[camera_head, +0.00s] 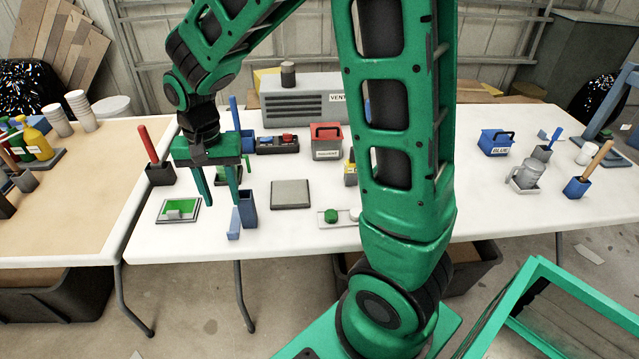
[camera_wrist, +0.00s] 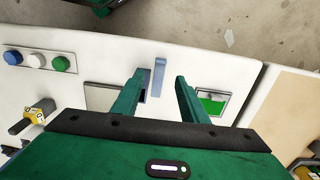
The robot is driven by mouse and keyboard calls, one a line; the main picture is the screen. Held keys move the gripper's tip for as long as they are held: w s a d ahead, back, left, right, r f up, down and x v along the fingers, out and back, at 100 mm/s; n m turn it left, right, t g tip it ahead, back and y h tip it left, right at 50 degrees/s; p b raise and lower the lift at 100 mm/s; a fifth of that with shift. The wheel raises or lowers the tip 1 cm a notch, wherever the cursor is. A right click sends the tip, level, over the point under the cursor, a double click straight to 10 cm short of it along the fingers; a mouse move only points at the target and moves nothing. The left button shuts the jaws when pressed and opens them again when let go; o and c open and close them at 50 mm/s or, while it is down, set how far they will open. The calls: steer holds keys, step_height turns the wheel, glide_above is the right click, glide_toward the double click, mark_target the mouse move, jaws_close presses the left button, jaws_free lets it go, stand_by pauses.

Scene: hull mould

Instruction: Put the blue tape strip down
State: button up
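The blue tape strip (camera_head: 234,225) is a narrow light-blue piece near the table's front edge, just in front of a dark blue upright holder (camera_head: 249,208). In the wrist view the strip (camera_wrist: 158,76) shows in the gap between my fingers, beyond their tips and against the white table. My gripper (camera_head: 222,202) points down with its green fingers well apart. In the wrist view my gripper (camera_wrist: 160,85) holds nothing between its fingertips. The right finger in the head view ends close above the strip; I cannot tell whether they touch.
A framed green pad (camera_head: 190,203) lies left of the strip and a grey plate (camera_head: 290,194) lies right of it. A red-handled tool in a dark holder (camera_head: 160,174) stands at left. A red box (camera_head: 326,140) and a vent unit (camera_head: 305,108) stand behind.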

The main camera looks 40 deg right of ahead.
steer(key=s+d+r, duration=0.3)
steer(key=s+d, duration=0.2)
steer(key=d, duration=0.3)
steer(key=s+d+r, duration=0.3)
steer(key=s+d, duration=0.3)
steer(key=d, duration=0.1)
steer(key=s+d, duration=0.3)
steer(key=s, duration=0.3)
steer(key=s+d, duration=0.3)
steer(key=s, duration=0.4)
steer(key=shift+s+r+n, duration=0.3)
steer(key=shift+r+n, duration=0.1)
steer(key=shift+r, duration=0.05)
